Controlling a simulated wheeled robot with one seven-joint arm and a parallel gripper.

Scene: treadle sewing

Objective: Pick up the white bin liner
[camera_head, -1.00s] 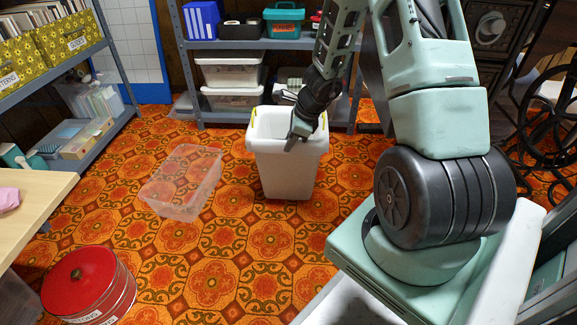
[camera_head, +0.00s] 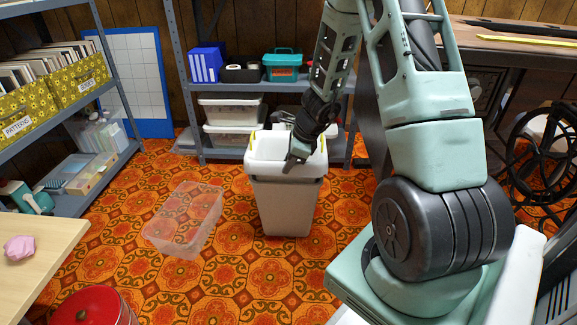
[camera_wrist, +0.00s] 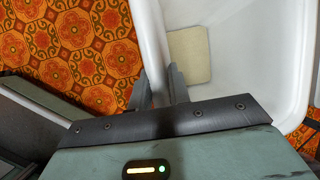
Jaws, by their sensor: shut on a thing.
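The white bin liner (camera_head: 262,168) shows its rim and upper walls above a light beige outer bin (camera_head: 290,210). A dark shadow band lies between the liner's rim and the bin's body. Yellow marks show at the left and right of the rim. My gripper (camera_head: 293,160) is at the near rim, shut on it. In the wrist view, the liner's white rim (camera_wrist: 148,35) runs between my gripper's fingers (camera_wrist: 158,92). The liner's white inside (camera_wrist: 235,55) is on the right, with a pale beige patch low inside it.
A clear plastic box (camera_head: 185,220) stands on the patterned floor left of the bin. A shelf rack (camera_head: 225,155) with boxes is behind it. A red round tin (camera_head: 92,308) is at the lower left, near a table (camera_head: 40,262). Floor in front of the bin is clear.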

